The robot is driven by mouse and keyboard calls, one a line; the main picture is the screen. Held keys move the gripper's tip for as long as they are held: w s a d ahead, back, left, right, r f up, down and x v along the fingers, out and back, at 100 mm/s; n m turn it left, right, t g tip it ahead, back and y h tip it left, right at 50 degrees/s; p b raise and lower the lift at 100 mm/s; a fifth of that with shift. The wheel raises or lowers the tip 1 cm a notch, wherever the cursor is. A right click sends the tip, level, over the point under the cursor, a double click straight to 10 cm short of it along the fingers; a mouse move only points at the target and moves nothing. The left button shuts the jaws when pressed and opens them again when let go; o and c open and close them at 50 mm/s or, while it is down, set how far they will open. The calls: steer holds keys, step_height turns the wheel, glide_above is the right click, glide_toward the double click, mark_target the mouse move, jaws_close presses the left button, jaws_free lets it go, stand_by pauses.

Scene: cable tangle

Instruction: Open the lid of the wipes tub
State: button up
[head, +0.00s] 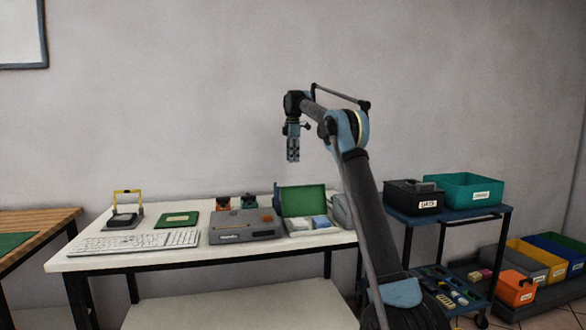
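I cannot single out the wipes tub for sure in the head view. A box with a raised green lid (304,201) stands on the white table, with pale blue and white items in its low part. A grey container (340,211) to its right is partly hidden behind my arm. My gripper (293,158) points down, high above the green-lidded box and touching nothing. Its fingers look close together, but they are too small to tell whether it is open or shut.
The white table (150,256) also bears a keyboard (135,241), a yellow-handled device (124,212), a green pad (177,220) and a grey labelled case (243,227). A blue cart (446,219) with dark and teal bins stands right. The air around my gripper is clear.

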steer(key=shift+r, duration=2.55)
